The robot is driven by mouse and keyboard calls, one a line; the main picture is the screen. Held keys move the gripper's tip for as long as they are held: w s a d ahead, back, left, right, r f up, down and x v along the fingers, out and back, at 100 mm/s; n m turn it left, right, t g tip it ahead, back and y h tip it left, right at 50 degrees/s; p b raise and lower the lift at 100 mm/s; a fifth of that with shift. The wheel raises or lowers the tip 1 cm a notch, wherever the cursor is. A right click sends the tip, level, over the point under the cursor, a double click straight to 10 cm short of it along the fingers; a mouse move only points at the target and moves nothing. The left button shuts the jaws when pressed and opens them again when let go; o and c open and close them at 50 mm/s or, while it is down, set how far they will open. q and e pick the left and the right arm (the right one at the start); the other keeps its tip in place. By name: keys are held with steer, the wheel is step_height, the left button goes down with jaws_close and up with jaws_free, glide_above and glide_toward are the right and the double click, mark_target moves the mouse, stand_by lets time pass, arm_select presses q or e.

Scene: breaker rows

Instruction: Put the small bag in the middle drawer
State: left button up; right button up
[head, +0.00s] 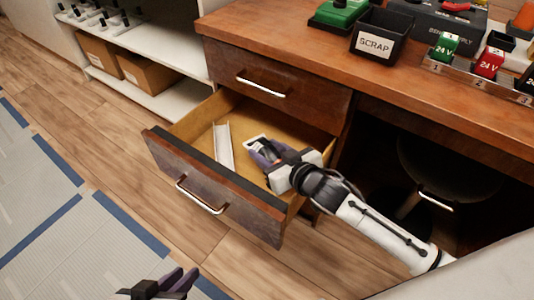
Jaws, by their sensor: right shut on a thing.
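The open drawer (172,157) is pulled out of the wooden desk, directly below a shut top drawer (262,92). I take it as the middle drawer; what lies below is hidden behind it. My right gripper (262,153) reaches over the drawer's right side and is inside its outline, shut on a small pale item (254,142), likely the small bag. The fingers hide much of it, and I cannot tell whether it touches the drawer floor. My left gripper (182,279) is at the bottom edge, away from the drawer; its jaw gap is unclear.
A white strip (223,146) lies in the drawer, left of my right gripper. A black SCRAP bin (381,38) and breakers in a row (489,61) stand on the desk top. A stool (445,170) is under the desk. Floor left of the drawer is clear.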

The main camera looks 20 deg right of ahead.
steer(key=shift+f, duration=0.6)
steer(key=o, duration=1.1)
steer(key=shift+s+f, duration=0.15)
arm_select(q)
steer(key=shift+d, duration=0.1)
arm_select(e)
steer(key=shift+f, duration=0.1)
arm_select(q)
steer(key=shift+r, duration=0.15)
arm_select(e)
steer(key=shift+r, duration=0.45)
arm_select(q)
steer(key=a+r+t+p, duration=0.1)
steer(key=p, duration=0.1)
steer(key=a+r+n+p, duration=0.1)
steer(key=p, duration=0.1)
steer(key=shift+s+a+t+y, duration=0.1)
steer(key=shift+s+t+y, duration=0.2)
steer(key=shift+t, duration=0.1)
arm_select(e)
steer(key=v, duration=1.2)
steer(key=shift+d+r, duration=0.1)
steer(key=shift+r, duration=0.3)
